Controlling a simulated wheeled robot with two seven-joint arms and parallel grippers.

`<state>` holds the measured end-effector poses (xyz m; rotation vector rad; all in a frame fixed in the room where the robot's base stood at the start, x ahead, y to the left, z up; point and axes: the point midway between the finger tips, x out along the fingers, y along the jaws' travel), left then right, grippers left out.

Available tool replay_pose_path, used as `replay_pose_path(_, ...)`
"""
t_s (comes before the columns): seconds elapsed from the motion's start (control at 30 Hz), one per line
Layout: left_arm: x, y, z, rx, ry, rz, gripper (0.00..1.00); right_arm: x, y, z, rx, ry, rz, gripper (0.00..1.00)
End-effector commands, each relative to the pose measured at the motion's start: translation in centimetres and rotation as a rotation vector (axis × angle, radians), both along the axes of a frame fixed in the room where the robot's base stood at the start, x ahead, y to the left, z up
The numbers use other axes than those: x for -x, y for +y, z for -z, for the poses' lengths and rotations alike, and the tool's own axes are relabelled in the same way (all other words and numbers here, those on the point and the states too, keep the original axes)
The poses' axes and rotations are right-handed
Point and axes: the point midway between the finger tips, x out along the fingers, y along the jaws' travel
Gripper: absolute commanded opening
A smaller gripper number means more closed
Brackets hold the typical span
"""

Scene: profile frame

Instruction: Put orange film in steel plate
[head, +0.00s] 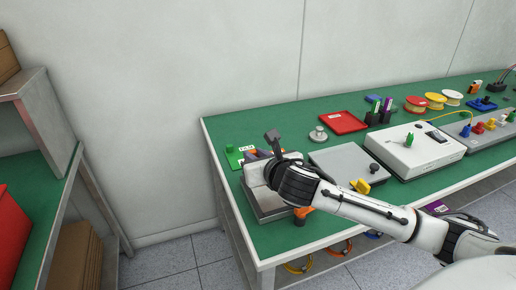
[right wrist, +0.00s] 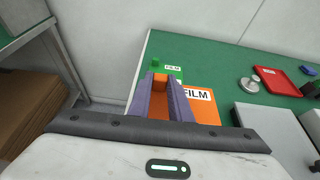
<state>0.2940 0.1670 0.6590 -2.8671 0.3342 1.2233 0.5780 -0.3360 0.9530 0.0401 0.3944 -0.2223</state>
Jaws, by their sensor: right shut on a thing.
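The orange film (right wrist: 206,113), a flat orange piece with a white FILM label, lies in front of my right gripper (right wrist: 161,80). The gripper's purple fingers are shut on its upright orange handle (right wrist: 160,77). In the head view, my right gripper (head: 250,157) is at the table's left end, with a bit of the orange film (head: 265,147) showing behind it. The steel plate (head: 276,213), a shallow grey metal tray, lies nearer the front edge, partly hidden under my gripper and wrist. I cannot tell whether the film touches the table. My left gripper is out of view.
A green film (head: 233,157) with its own label lies beside the orange one. A grey slab (head: 335,160), a red tray (head: 343,122), a round metal weight (head: 318,134) and a white instrument (head: 415,153) stand to the right. A wall runs behind the green table.

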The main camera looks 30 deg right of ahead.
Motion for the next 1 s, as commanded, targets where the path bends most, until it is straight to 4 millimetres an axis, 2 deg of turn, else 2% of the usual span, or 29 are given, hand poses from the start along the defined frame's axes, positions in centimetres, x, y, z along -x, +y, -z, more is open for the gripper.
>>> replay_pose_path(0.03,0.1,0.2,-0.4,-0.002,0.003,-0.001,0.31,0.0,-0.9,0.7,-0.001,0.005,0.008,0.00)
replay_pose_path(0.17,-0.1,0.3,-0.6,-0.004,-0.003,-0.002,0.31,0.0,-1.9,1.8,-0.003,-0.001,0.012,0.00)
replay_pose_path(0.5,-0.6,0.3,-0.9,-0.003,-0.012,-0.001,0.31,0.0,-1.9,1.8,-0.003,-0.003,0.011,0.00)
replay_pose_path(0.7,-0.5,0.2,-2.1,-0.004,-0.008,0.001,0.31,0.2,-1.9,1.5,-0.002,-0.001,0.011,0.00)
replay_pose_path(0.8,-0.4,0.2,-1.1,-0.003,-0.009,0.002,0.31,0.1,-1.9,3.2,-0.002,-0.002,0.012,0.00)
replay_pose_path(1.0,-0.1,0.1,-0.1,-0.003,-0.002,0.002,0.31,0.1,-1.9,5.2,-0.003,-0.002,0.011,0.00)
